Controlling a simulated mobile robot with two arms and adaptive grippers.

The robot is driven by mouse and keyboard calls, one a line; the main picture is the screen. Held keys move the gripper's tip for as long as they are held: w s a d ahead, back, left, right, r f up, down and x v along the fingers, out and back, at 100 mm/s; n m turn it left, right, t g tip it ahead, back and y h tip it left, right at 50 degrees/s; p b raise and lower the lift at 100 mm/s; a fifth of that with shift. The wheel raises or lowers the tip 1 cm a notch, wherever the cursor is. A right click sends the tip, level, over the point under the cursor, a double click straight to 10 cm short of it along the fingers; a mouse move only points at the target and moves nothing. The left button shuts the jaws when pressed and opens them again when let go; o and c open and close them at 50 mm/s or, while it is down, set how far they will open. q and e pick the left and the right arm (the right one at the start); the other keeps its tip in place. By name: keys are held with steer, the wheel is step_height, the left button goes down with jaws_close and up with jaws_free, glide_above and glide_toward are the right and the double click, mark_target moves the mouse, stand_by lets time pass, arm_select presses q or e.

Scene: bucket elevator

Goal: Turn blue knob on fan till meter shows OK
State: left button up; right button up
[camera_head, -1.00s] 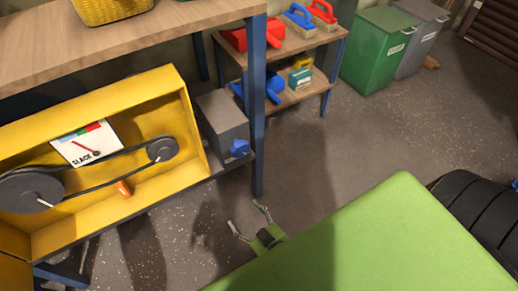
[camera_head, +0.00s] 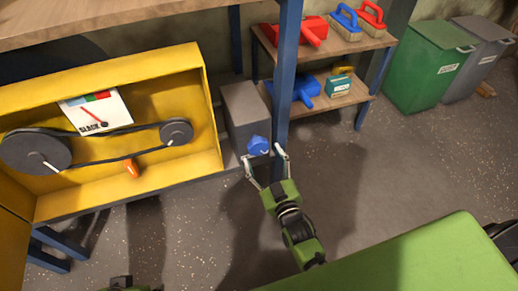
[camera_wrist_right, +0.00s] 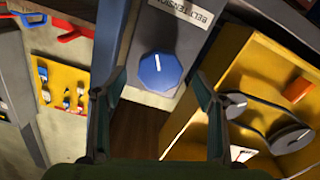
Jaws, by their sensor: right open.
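The blue knob (camera_head: 258,146) sits on the front of a grey box (camera_head: 243,108) beside the yellow belt housing. In the right wrist view the knob (camera_wrist_right: 160,72) is faceted, with a white mark pointing up. My right gripper (camera_head: 266,152) is open, its fingertips on either side of the knob in the head view. In the wrist view the knob lies beyond the fingertips (camera_wrist_right: 160,82), so contact is not seen. The meter (camera_head: 96,110) in the housing has a red needle pointing up-left and reads SLACK. My left gripper's fingers are not seen.
The yellow housing (camera_head: 190,75) holds two dark pulleys, a belt and an orange piece (camera_head: 131,168). A blue table leg (camera_head: 284,85) stands close right of the box. A shelf (camera_head: 330,50) with red and blue tools and a green bin (camera_head: 425,72) stand behind.

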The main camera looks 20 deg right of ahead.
mark_target(260, 150)
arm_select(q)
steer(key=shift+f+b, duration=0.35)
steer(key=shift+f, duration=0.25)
arm_select(e)
steer(key=shift+w+a, duration=0.1)
steer(key=shift+w, duration=2.3)
steer(key=c, duration=1.1)
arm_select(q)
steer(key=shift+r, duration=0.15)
